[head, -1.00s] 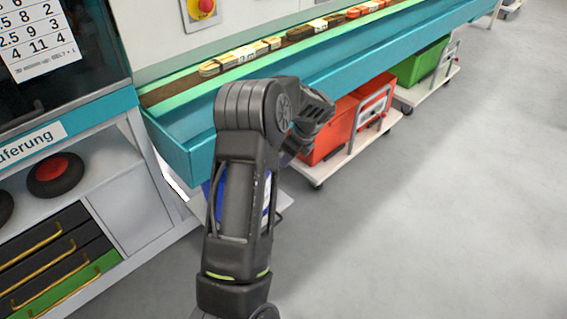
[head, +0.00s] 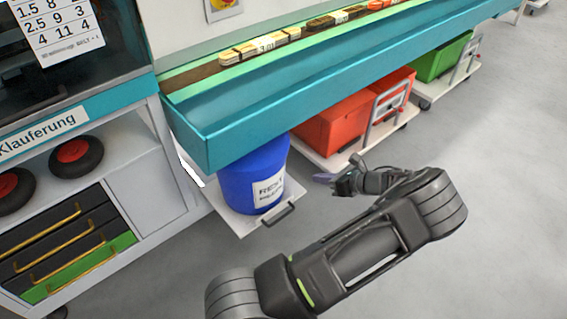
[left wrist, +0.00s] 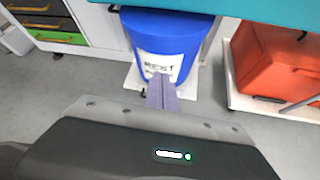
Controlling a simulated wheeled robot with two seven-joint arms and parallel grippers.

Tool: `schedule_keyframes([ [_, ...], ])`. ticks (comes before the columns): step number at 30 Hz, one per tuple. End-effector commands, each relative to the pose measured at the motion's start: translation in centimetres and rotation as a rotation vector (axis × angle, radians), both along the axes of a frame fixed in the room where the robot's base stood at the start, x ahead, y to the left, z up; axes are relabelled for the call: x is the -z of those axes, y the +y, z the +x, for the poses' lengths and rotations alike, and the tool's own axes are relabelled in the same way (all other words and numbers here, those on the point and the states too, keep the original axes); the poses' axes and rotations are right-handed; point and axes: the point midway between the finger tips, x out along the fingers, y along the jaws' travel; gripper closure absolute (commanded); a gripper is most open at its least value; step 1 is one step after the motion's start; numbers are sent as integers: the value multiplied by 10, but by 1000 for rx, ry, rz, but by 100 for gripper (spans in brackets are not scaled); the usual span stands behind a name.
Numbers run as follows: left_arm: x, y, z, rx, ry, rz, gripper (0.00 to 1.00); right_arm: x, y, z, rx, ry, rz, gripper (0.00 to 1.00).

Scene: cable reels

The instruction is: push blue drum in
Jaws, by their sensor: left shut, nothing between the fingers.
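The blue drum (head: 240,178) stands upright on a white wheeled board (head: 236,222) with a dark handle at its front. It bears a white label reading "REST". The teal conveyor bench hides its top and back. In the left wrist view the drum (left wrist: 172,38) is straight ahead of the fingers. My left gripper (head: 322,178) is shut and empty, to the right of the drum and apart from it in the head view. Its shut fingers (left wrist: 161,92) point at the drum's label. My right gripper is not in view.
The teal conveyor bench (head: 300,112) overhangs the drum. Red bins (head: 335,125) and a green bin (head: 440,58) stand on trolleys to the right. A cabinet with drawers (head: 70,250) is at the left. The grey floor at right is clear.

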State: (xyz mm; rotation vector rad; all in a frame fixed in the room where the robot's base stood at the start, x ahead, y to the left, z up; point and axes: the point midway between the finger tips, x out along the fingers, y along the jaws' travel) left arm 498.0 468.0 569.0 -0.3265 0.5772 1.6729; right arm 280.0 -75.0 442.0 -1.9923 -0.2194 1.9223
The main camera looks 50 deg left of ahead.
Motion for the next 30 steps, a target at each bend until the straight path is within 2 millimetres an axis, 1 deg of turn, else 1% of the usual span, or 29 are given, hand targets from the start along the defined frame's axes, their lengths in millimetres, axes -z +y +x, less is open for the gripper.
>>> schedule_keyframes([
  [1, -10, 17, -5, -38, -49, 58, 100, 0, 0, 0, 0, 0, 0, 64],
  [2, -14, 26, -7, -68, -94, 75, 100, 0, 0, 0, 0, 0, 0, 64],
  [3, -12, 25, -5, -92, -141, 68, 100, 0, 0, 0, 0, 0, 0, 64],
  [6, -9, 23, -4, -114, -184, 66, 100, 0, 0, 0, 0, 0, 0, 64],
  [14, -9, 23, -4, -117, -185, 66, 100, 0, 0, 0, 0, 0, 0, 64],
  [19, -6, 28, -6, -117, -183, 66, 100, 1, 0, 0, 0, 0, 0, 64],
  [23, 0, 38, -8, -117, -182, 67, 100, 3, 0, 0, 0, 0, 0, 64],
  [26, 9, 51, -12, -117, -181, 67, 100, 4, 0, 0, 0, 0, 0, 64],
  [30, 22, 73, -17, -117, -181, 67, 100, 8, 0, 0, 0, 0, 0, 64],
])
